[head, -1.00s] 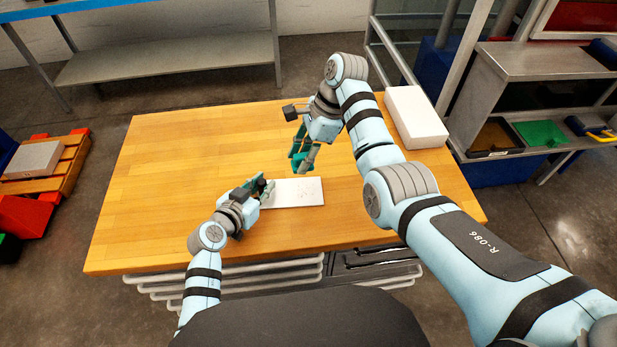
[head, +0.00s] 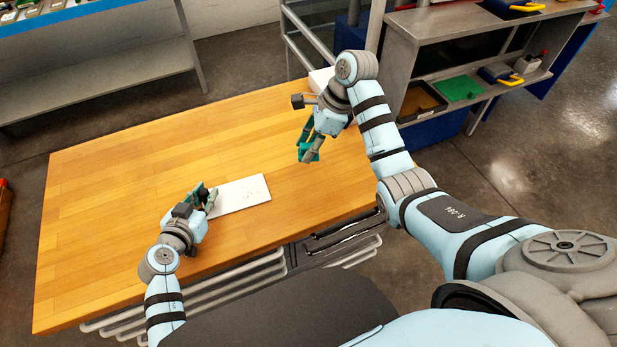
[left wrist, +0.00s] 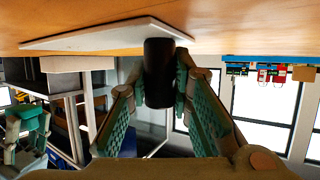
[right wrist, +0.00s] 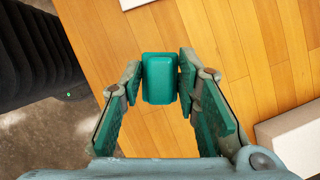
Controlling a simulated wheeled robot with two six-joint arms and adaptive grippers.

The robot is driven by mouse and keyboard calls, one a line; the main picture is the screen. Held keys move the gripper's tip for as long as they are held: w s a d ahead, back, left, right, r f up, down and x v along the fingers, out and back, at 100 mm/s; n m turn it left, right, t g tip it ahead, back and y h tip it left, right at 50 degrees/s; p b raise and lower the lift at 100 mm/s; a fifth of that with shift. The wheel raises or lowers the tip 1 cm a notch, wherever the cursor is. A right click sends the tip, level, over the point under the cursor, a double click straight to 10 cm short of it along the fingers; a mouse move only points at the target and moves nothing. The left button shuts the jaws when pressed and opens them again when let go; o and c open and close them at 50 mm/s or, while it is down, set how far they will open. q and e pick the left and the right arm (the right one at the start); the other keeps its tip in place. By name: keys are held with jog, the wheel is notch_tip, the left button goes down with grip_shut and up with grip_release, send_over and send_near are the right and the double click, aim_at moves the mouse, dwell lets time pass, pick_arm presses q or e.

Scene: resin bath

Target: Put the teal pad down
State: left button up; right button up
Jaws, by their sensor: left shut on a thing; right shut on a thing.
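The teal pad (right wrist: 160,78) is a small block between my right fingertips in the right wrist view. My right gripper (head: 309,150) is shut on it and holds it above the wooden table, right of the white plate (head: 243,194). In the head view the pad is hard to tell from the teal finger linings. My left gripper (head: 208,196) is low at the plate's left end. It is shut on a black cylinder (left wrist: 158,73), seen between the fingertips in the left wrist view. The cylinder's far end is hidden.
The wooden table (head: 110,190) has wide bare room at the left and back. A white box (head: 320,79) stands at its back right, partly behind my right arm. A grey shelf unit (head: 460,60) with trays stands beyond the right end.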

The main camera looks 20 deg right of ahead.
aim_at(304, 180)
notch_tip(304, 180, down, 9)
jog(key=shift+f, duration=0.2)
jog(key=shift+f, duration=0.1)
jog(key=o, duration=1)
jog(key=v, duration=1.2)
jog(key=shift+s, duration=0.1)
